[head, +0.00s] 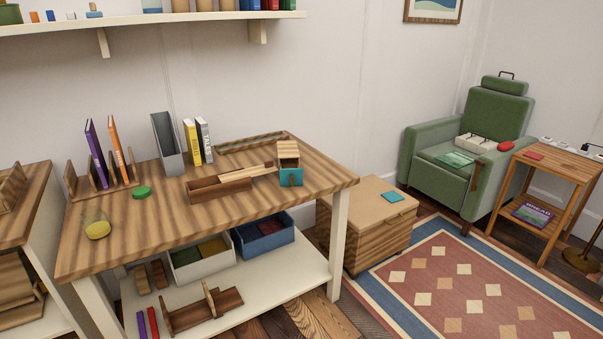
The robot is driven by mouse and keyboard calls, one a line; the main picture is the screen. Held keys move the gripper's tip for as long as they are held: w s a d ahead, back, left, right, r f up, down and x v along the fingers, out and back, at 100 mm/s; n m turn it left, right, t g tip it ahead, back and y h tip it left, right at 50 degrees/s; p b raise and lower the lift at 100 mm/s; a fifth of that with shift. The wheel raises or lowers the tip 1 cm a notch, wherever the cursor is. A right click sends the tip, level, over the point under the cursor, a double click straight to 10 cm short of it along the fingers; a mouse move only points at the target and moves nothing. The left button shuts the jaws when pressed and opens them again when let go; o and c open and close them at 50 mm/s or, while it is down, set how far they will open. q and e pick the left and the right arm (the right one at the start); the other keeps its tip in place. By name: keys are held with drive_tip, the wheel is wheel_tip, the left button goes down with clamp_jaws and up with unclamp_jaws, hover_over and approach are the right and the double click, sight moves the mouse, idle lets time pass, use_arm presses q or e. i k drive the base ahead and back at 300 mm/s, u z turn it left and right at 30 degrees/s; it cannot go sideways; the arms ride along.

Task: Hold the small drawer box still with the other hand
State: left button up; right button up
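The small drawer box (288,150) stands upright near the back right of the wooden table (130,238). It is a light wooden box with a teal drawer front (291,178) at its near side, with a small dark handle. I cannot tell for sure how far the drawer is out. Neither of my grippers is in the head view, and nothing is seen touching the box.
A wooden tray (220,190) with a lid partly over it lies just left of the box. Behind is a long shallow tray (245,144). The table's front is clear.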

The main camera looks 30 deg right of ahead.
sight(290, 173)
drive_tip(key=z, duration=0.95)
drive_tip(key=i, duration=0.4)
drive_tip(key=z, duration=1)
drive_tip(key=i, duration=1.15)
drive_tip(key=u, duration=0.55)
drive_tip(key=i, duration=0.95)
drive_tip(key=u, duration=1.4)
drive_tip(key=i, duration=0.15)
